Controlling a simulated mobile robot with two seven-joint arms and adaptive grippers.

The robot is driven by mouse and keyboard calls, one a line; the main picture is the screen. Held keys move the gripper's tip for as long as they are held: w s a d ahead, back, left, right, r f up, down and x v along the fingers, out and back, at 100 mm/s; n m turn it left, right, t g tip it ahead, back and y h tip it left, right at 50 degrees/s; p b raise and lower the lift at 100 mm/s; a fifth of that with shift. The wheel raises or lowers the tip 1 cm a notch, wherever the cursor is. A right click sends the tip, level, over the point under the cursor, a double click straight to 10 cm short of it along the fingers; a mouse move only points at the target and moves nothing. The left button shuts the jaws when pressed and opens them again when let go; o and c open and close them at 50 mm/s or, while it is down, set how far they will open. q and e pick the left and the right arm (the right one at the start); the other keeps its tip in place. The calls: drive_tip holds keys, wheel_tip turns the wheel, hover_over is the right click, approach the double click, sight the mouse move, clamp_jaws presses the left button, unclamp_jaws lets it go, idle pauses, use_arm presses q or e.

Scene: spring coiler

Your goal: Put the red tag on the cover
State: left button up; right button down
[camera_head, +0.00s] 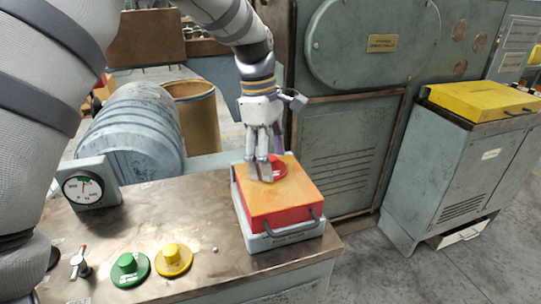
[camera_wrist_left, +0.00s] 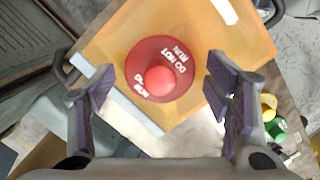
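The red tag (camera_head: 278,167) is a round disc with a red knob and white lettering. It lies flat on the orange top of the red-sided cover (camera_head: 268,205), which sits on a grey base on the bench. In the left wrist view the tag (camera_wrist_left: 160,70) shows whole. My left gripper (camera_head: 261,170) points down over the cover at the tag. Its two purple-padded fingers (camera_wrist_left: 160,85) are spread wide on either side of the knob, with gaps on both sides, and hold nothing. In the head view the fingers partly hide the tag. My right gripper is not in view.
A green tag (camera_head: 130,269) and a yellow tag (camera_head: 172,260) lie on the metal bench (camera_head: 215,225) left of the cover. A dial gauge (camera_head: 86,187) and a small red-tipped valve (camera_head: 80,262) stand further left. A yellow-topped cabinet (camera_head: 440,175) stands at right.

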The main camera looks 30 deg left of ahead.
use_arm(q)
wheel_tip(320, 180, up, 25)
drive_tip(key=a+b, duration=0.1)
drive_tip(key=shift+s+a, duration=0.15)
drive_tip(key=shift+a, duration=0.25)
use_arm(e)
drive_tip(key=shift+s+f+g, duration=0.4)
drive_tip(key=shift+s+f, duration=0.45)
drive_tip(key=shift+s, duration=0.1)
use_arm(q)
drive_tip(key=shift+f, duration=0.15)
